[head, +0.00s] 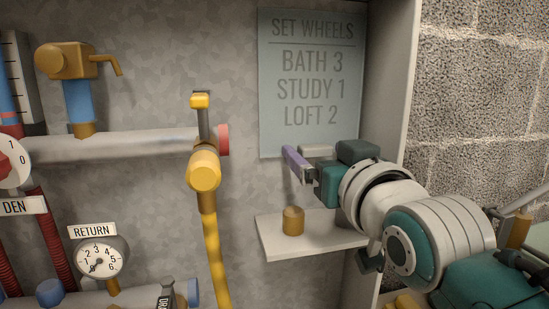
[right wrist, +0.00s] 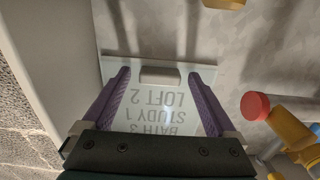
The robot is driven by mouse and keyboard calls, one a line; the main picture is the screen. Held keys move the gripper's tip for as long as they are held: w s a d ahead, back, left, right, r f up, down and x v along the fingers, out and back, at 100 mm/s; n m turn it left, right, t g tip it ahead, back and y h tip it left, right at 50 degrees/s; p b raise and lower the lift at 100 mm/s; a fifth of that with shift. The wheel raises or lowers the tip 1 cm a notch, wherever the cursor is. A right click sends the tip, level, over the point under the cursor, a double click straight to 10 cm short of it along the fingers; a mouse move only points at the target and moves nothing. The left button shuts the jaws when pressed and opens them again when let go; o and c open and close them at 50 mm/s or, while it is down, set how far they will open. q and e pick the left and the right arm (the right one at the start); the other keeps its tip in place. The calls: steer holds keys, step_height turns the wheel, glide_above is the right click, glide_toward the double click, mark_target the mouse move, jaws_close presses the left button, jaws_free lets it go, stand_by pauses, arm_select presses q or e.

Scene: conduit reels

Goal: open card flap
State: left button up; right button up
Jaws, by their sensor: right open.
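The pale card (head: 310,85) hangs flat on the back wall and reads SET WHEELS, BATH 3, STUDY 1, LOFT 2. In the right wrist view the card (right wrist: 155,101) appears upside down, with a light bar-shaped tab (right wrist: 160,76) on its lower edge. The tab also shows in the head view (head: 318,150), partly hidden by my gripper. My right gripper (head: 297,162) is at the card's lower edge. In the right wrist view its purple fingers (right wrist: 159,75) are open, one on each side of the tab, with gaps. Contact cannot be told. My left gripper is out of view.
A small shelf (head: 305,237) holding a brass-coloured cylinder (head: 293,221) is below my right gripper. A side panel (head: 385,85) stands close on the right. A yellow valve (head: 203,168) with a red end and several pipes and gauges are to the left.

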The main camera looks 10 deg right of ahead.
steer(key=shift+c, duration=0.4)
jaws_close()
stand_by(0.4)
